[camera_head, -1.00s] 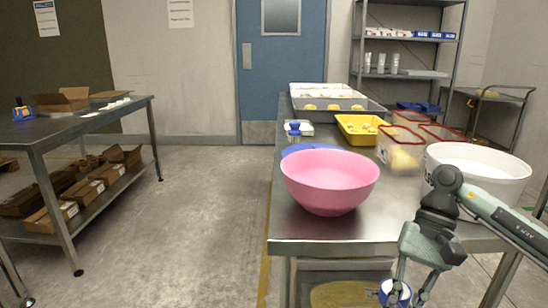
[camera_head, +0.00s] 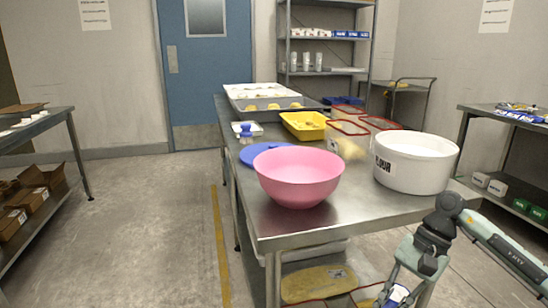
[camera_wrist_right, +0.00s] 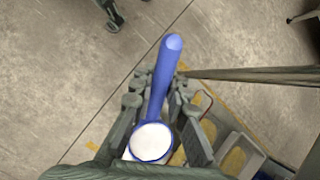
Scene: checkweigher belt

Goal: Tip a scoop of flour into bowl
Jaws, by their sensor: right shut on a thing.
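A pink bowl (camera_head: 299,178) stands upright near the front edge of the steel table (camera_head: 365,212); its inside is largely hidden by the rim. A white flour tub (camera_head: 414,163) stands to its right. My right gripper (camera_head: 392,297) is low in front of the table's right part, at the bottom of the head view. In the right wrist view my right gripper (camera_wrist_right: 160,100) is shut on a blue scoop (camera_wrist_right: 166,70) with white flour (camera_wrist_right: 151,142) in its cup. My left gripper is not in view.
Behind the bowl are a blue lid (camera_head: 265,153), a yellow tray (camera_head: 305,125) and clear red-rimmed boxes (camera_head: 349,139). The lower shelf holds trays (camera_head: 318,283). Open floor (camera_head: 150,220) lies left of the table.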

